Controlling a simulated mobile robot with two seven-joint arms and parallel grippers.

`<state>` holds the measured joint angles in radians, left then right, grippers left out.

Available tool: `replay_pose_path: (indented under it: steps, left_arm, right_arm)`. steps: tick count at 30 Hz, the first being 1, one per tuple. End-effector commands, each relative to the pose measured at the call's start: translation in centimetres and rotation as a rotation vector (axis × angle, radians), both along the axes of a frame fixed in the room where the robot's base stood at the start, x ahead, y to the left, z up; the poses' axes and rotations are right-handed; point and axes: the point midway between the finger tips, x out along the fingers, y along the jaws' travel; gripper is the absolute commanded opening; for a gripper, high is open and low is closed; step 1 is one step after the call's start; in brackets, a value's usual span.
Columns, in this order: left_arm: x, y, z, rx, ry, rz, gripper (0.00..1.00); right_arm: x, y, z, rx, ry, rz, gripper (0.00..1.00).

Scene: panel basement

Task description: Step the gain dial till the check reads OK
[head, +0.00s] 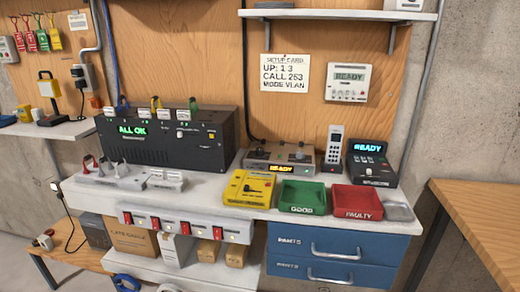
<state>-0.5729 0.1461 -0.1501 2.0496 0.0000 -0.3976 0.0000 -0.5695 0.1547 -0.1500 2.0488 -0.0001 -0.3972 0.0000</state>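No gain dial can be told by a label at this size. A black desk unit (371,165) at the right also reads READY. A wall panel (349,82) reads READY. Neither of my grippers is in view.
The white bench (222,188) holds a yellow device (249,188), a green GOOD tray (302,197), a red FAULTY tray (357,202) and a cordless handset (333,147). Blue drawers (334,251) hang below. A wooden table (490,215) stands right. A setup card (286,72) hangs behind.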

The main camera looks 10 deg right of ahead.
Motion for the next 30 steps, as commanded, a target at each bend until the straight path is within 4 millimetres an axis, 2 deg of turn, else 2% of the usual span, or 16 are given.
replay_pose_path:
  steps: [1, 3, 4, 30]
  left_arm:
    - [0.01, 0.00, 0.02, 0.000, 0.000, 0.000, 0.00]
    - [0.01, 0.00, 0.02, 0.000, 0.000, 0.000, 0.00]
    - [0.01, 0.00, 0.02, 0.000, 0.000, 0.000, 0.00]
    - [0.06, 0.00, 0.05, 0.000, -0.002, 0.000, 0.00]
  right_arm:
    - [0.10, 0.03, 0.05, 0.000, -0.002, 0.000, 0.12]
    - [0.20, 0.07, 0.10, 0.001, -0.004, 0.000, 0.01]
    - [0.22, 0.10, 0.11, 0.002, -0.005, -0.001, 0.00]
    - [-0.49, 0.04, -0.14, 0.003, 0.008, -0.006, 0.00]
